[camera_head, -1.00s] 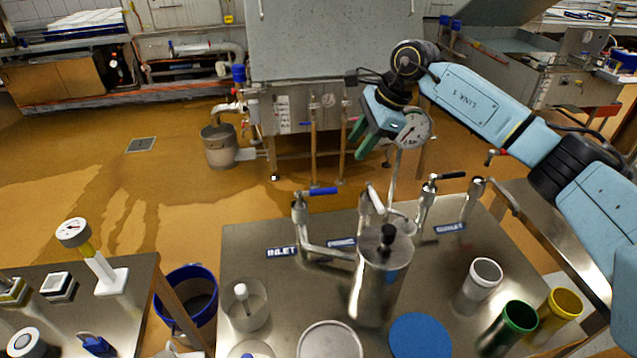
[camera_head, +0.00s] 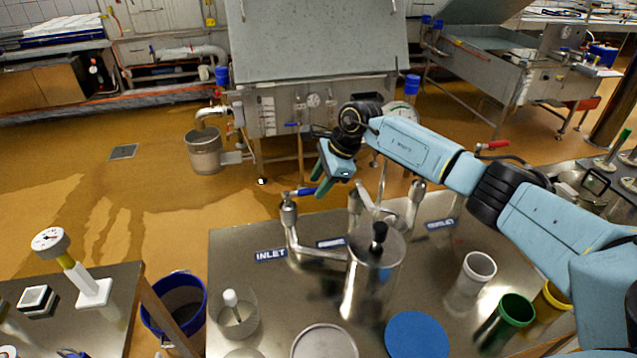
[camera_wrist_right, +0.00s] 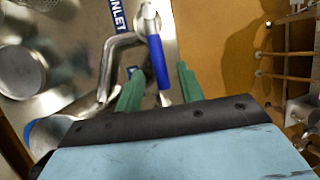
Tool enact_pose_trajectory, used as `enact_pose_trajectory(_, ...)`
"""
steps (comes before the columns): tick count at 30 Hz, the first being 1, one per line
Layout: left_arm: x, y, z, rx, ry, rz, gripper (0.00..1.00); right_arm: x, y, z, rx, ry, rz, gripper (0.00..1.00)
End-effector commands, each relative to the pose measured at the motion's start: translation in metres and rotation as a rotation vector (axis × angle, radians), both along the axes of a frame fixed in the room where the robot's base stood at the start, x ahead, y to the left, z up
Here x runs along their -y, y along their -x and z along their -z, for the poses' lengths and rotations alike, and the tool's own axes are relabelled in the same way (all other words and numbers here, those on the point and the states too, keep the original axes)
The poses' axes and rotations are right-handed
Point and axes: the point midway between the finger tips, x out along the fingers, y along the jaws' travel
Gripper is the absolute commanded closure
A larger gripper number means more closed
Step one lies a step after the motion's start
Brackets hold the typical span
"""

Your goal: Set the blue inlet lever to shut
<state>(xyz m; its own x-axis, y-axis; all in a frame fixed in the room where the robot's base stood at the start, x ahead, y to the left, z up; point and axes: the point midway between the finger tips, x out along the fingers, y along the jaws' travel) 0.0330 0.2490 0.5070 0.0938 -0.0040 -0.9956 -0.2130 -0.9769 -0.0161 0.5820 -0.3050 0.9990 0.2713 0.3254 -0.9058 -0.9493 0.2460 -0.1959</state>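The blue inlet lever (camera_head: 305,192) sits on top of the metal inlet valve (camera_head: 289,212), behind the INLET label (camera_head: 270,255). In the head view its handle points right from the valve. My right gripper (camera_head: 322,182) hangs just above and right of the lever's free end. In the right wrist view its two green fingers (camera_wrist_right: 160,88) are apart, and the blue lever (camera_wrist_right: 158,62) reaches into the gap between them. I see no finger clearly touching it, and I cannot tell whether it is at fingertip depth. My left gripper is not in view.
A metal cylinder with a black knob (camera_head: 370,278) stands right of the inlet pipe, and the OUTLET label (camera_head: 440,224) lies further right. A white cup (camera_head: 478,265), a green cup (camera_head: 516,310) and a blue disc (camera_head: 418,335) are on the table's front right.

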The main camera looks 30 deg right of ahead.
Motion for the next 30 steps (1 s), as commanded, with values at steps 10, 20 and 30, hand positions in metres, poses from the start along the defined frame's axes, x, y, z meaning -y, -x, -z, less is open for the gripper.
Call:
enact_pose_trajectory(10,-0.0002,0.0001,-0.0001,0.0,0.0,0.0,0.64,-0.0034,-0.0024,0.0094,-0.001,0.001,0.0,0.62)
enact_pose_trajectory(20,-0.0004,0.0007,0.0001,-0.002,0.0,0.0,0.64,-0.0032,-0.0023,0.0092,-0.001,0.001,0.0,0.95)
enact_pose_trajectory(30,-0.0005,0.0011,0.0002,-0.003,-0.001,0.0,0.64,-0.0042,-0.0026,0.009,-0.001,0.001,0.001,1.0)
